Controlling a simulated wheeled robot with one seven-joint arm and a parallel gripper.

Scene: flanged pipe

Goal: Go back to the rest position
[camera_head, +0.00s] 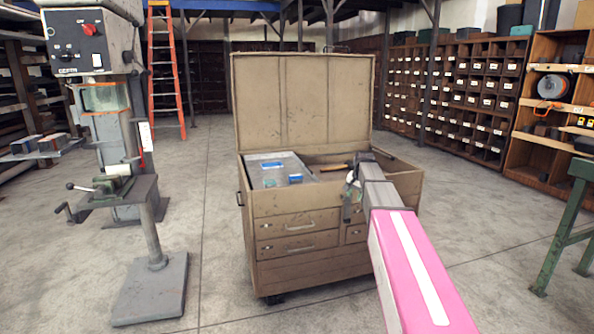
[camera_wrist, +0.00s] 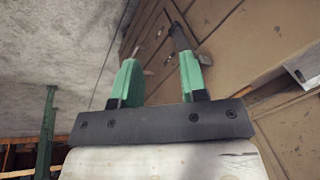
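My arm reaches from the lower right of the head view toward the brown tool chest (camera_head: 300,205). My gripper (camera_head: 350,192) is at its far end, small and partly hidden, in front of the chest's upper right front. In the wrist view my gripper (camera_wrist: 156,48) shows two green fingers set apart with nothing held between them. Brown drawer fronts of the chest (camera_wrist: 225,45) lie behind and to the right of the fingers. Whether the fingers touch the chest cannot be told.
The chest's lid (camera_head: 302,100) stands open, with a grey case (camera_head: 275,165) inside at left. A drill press (camera_head: 120,150) stands at left, a green table (camera_head: 570,215) at far right, and an orange ladder (camera_head: 165,75) behind.

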